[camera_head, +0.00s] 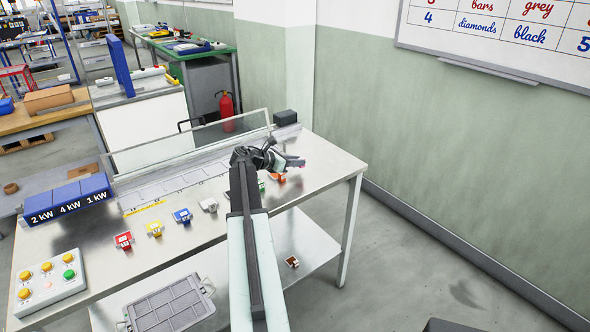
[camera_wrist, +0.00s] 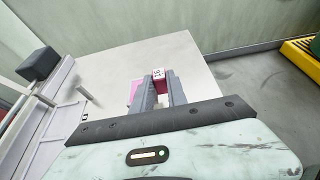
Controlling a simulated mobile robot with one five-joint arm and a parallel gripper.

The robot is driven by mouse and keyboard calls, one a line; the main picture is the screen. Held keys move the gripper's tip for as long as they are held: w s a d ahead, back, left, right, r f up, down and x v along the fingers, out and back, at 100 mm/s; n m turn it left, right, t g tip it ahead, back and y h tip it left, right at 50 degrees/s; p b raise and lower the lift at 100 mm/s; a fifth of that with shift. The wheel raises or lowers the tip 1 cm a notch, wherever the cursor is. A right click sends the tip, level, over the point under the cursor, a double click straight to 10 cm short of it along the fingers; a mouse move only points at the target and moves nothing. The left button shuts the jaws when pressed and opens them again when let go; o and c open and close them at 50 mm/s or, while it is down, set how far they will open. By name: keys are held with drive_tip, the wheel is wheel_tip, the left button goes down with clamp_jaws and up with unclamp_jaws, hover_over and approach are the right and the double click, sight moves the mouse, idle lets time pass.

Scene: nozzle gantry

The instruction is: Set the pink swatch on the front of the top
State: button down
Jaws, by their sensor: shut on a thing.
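My gripper (camera_wrist: 161,84) is shut on the pink swatch (camera_wrist: 158,73). The swatch's white marked face and pink edge show between the fingertips in the wrist view. More pink shows just left of the left finger. In the head view only a small bit of pink (camera_head: 301,164) shows at the gripper's tip. The grey metal table top (camera_head: 318,160) lies beneath, and my gripper is over its far right part. I cannot tell whether the swatch touches the top. My arm hides the middle of the top.
Red (camera_head: 123,240), yellow (camera_head: 154,229), blue (camera_head: 182,216) and grey (camera_head: 209,205) swatches stand in a row left of my arm. An orange swatch (camera_head: 278,177) is near my gripper. A brown one (camera_head: 292,262) lies lower down. A button box (camera_head: 48,283) stands at the left.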

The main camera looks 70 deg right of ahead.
drive_tip(key=shift+w+d, duration=0.15)
drive_tip(key=shift+d, duration=0.55)
drive_tip(key=f+b, duration=0.4)
drive_tip(key=shift+d+f, duration=0.1)
drive_tip(key=shift+d, duration=0.15)
drive_tip(key=c, duration=1.3)
unclamp_jaws()
drive_tip(key=shift+w+a+r+p, duration=0.2)
drive_tip(key=shift+a+r+p, duration=0.05)
drive_tip(key=shift+r+p, duration=0.25)
drive_tip(key=p+v, duration=0.4)
drive_tip(key=v, duration=0.6)
drive_tip(key=shift+w+a, duration=0.15)
drive_tip(key=shift+a, duration=0.15)
drive_tip(key=shift+w+a+r, duration=0.1)
drive_tip(key=shift+w+a, duration=0.1)
drive_tip(key=shift+a, duration=0.1)
